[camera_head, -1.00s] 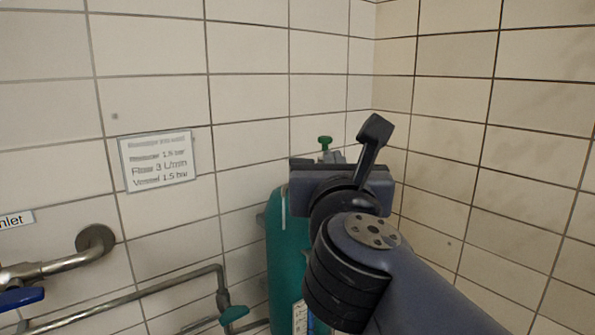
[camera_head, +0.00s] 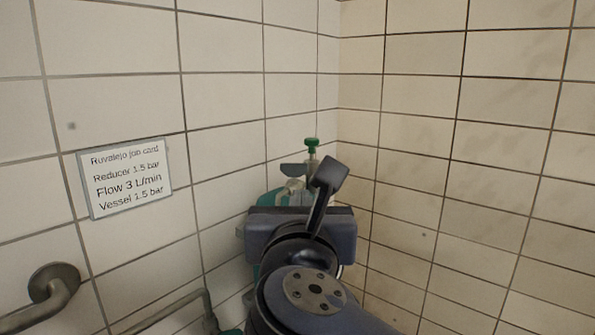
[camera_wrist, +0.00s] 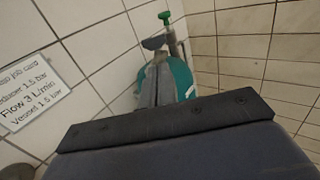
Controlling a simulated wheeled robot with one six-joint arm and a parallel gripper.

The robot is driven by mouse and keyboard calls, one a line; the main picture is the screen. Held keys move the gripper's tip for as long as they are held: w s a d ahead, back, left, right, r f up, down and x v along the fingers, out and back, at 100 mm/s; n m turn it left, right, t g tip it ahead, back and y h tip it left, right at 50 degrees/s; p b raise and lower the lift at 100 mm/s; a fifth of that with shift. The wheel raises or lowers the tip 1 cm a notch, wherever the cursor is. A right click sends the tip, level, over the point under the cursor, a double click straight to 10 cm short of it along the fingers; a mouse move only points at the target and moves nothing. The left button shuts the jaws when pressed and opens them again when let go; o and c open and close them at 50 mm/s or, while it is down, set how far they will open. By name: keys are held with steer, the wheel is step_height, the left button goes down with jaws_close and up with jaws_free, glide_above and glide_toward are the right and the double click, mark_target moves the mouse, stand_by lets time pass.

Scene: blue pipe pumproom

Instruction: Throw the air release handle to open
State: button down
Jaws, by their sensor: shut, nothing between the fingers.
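A green T-shaped handle (camera_head: 312,145) stands on a thin stem above the teal vessel (camera_head: 272,200) near the room corner. It also shows at the top of the wrist view (camera_wrist: 164,17). A dark grey-blue piece (camera_head: 293,170) sits just below and left of it, on the vessel's top fittings. I cannot tell from any label which of these is the air release handle. My gripper's fingers (camera_wrist: 158,76) are shut and empty, pointing at the vessel top, below the green handle and apart from it. In the head view my gripper's body hides the fingers and most of the vessel.
Tiled walls meet in a corner close behind the vessel. A job card (camera_head: 125,177) hangs on the left wall. A metal pipe (camera_head: 52,298) comes out of that wall at lower left, and another pipe (camera_head: 170,312) runs low toward the vessel.

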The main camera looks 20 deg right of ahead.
mark_target(302, 168)
steer(key=p+x, duration=0.2)
steer(key=x, duration=1)
steer(key=shift+w+f+p, duration=0.1)
steer(key=shift+w+p, duration=0.15)
steer(key=shift+p, duration=0.15)
